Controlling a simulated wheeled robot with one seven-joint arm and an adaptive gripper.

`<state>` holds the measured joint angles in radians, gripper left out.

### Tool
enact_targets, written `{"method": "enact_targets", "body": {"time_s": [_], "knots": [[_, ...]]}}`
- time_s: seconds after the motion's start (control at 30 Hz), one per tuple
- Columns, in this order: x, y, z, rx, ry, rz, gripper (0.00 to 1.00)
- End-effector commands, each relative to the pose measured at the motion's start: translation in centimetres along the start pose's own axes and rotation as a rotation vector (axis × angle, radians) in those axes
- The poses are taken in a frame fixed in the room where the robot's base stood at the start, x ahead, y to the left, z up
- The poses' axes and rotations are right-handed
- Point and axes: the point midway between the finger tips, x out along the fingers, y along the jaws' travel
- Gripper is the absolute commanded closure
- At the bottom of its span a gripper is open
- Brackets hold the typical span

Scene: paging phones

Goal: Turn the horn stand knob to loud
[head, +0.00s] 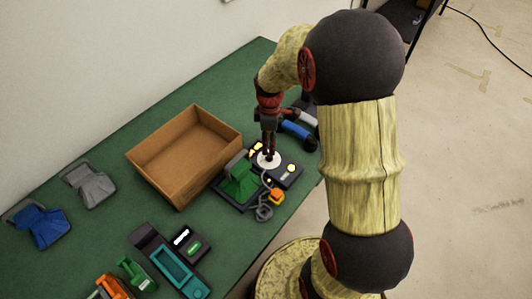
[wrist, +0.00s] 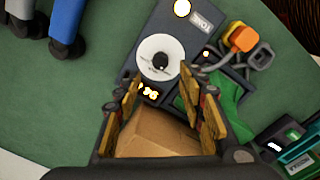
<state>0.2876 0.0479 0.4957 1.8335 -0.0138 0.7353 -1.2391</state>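A dark box (wrist: 140,30) with a label that seems to read TONE carries a white round dial (wrist: 158,56) with a small black centre. The dial also shows in the head view (head: 264,161). I cannot read any loud mark or tell for sure which knob belongs to the horn stand. A green horn-shaped piece (head: 239,182) on a dark base stands just left of the dial box. My gripper (wrist: 160,75) is open and empty, its fingers spread near the dial's edge. In the head view my gripper (head: 269,150) points down over the dial, partly hiding it.
An open brown box (head: 168,190) stands left of the dial box. Grey (head: 90,185) and blue (head: 40,226) stands lie far left. A teal tray (head: 172,266) is in front. Blue and grey handles (head: 295,129) lie behind. An orange piece (head: 276,196) sits nearby.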

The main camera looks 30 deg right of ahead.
Motion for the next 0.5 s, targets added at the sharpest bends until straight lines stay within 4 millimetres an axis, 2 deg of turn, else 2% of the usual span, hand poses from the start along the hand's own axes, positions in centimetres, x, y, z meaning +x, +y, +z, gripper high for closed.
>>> {"method": "enact_targets", "body": {"time_s": [0.3,0.5], "knots": [[4.8,-0.2,0.0,0.001,-0.002,-0.004,0.6],[6.9,-0.1,0.0,0.002,-0.001,-0.002,0.6]]}}
